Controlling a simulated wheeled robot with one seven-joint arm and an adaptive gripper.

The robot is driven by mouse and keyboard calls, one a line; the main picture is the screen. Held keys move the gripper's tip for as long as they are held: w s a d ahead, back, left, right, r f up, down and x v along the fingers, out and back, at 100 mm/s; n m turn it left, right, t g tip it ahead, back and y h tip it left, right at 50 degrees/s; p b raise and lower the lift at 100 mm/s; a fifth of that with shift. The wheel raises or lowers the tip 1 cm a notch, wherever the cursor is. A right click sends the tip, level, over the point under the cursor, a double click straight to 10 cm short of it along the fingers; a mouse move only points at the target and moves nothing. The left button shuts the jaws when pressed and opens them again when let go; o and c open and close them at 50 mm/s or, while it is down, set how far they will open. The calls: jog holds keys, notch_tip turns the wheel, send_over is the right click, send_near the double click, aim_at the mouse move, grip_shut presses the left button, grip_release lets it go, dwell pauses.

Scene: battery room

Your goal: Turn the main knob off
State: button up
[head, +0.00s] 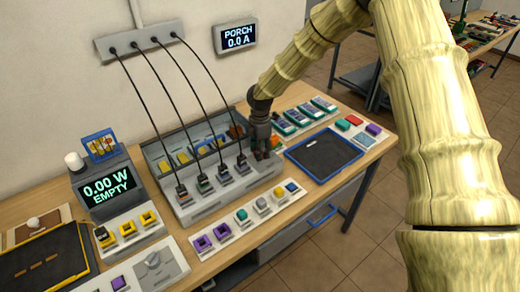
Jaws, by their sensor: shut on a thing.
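My gripper (262,155) points down at the right end of the grey console (205,207), beside the rightmost plug. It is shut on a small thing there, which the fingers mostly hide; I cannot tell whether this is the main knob. A pale round knob (73,161) stands beside the display (105,191), which reads "0.00 W EMPTY". Another knob (33,222) is at the far left. No label shows which knob is the main one.
Several black cables run from a wall strip (140,40) to plugs on the console. A wall display (235,35) reads "PORCH 0.0 A". A blue-rimmed tray (323,155) lies right of my gripper. Coloured blocks (262,204) stand along the front. A second table (490,40) is behind.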

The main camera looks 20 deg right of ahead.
jog(key=shift+n, duration=1.6)
jog(key=o, duration=1.1)
jog(key=shift+c, duration=0.2)
notch_tip(320, 180, up, 12)
